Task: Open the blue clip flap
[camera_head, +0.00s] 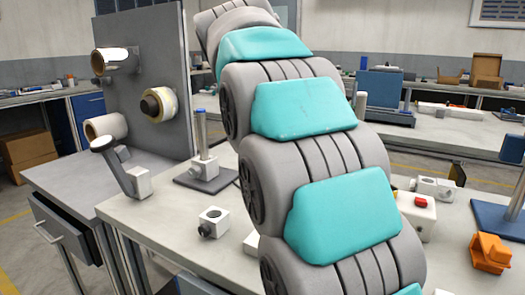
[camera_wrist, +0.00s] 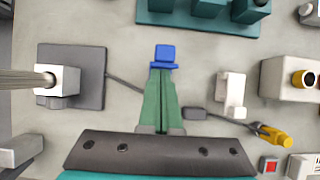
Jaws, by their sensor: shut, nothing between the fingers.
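In the wrist view, a small blue clip (camera_wrist: 165,52) lies just beyond the fingertips, with a block-shaped upper part and a wider lower edge. My gripper (camera_wrist: 162,73) has two green fingers drawn together, pointing at the clip's lower edge. They are shut and hold nothing. I cannot tell whether the tips touch the clip or are above it. How far its flap is lifted does not show clearly. In the head view, my own grey and teal arm crosses the middle and hides the gripper and the clip.
A dark base plate with a post (camera_wrist: 85,75) stands left of the fingers. A white bracket (camera_wrist: 232,92) and a yellow-handled tool (camera_wrist: 272,134) lie to the right. A teal block (camera_wrist: 200,15) is beyond. An upright panel with reels (camera_head: 150,80) stands at the left of the bench.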

